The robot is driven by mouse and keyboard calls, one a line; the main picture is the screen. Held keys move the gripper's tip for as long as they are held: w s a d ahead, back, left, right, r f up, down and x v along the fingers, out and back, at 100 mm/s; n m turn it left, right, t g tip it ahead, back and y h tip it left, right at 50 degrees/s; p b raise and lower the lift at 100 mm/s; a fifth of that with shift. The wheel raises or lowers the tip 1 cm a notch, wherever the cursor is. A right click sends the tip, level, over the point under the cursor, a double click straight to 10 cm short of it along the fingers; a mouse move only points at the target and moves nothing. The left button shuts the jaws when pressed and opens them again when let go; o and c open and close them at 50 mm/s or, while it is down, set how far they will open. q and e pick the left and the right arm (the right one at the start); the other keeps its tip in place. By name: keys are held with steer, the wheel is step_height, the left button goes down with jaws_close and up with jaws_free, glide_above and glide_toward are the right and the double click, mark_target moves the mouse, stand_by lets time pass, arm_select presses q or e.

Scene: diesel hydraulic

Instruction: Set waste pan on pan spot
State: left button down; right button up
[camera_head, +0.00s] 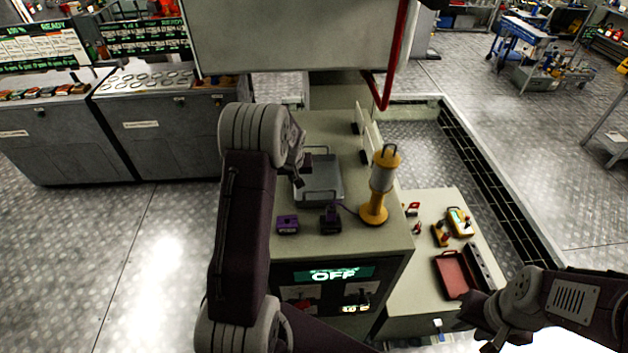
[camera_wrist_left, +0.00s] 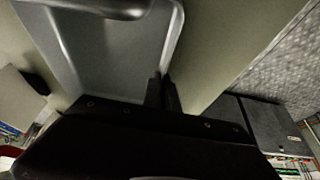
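A grey rectangular pan with raised wire handles, which I take as the waste pan (camera_head: 320,184), is on the pale counter (camera_head: 345,236). My left gripper (camera_head: 299,180) is at the pan's left side. In the left wrist view, its fingers (camera_wrist_left: 163,93) are close together around the end of the metal handle (camera_wrist_left: 178,35), with the pan's grey floor (camera_wrist_left: 105,55) beyond. I cannot tell whether the pan is resting or slightly raised. My right gripper (camera_head: 476,332) is empty, its fingers apart, near the lower side table. I cannot make out a marked pan spot.
The lower table (camera_head: 430,205) holds a red tray (camera_head: 452,274) and small tools. A large grey panel (camera_head: 290,35) hangs above the back.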

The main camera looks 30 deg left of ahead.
arm_select(q)
steer(key=shift+w+a+r, duration=0.1)
steer(key=shift+r, duration=0.25)
step_height(320, 180, up, 9)
steer(key=shift+f+b, duration=0.2)
steer(key=shift+b, duration=1)
steer(key=shift+r, duration=0.45)
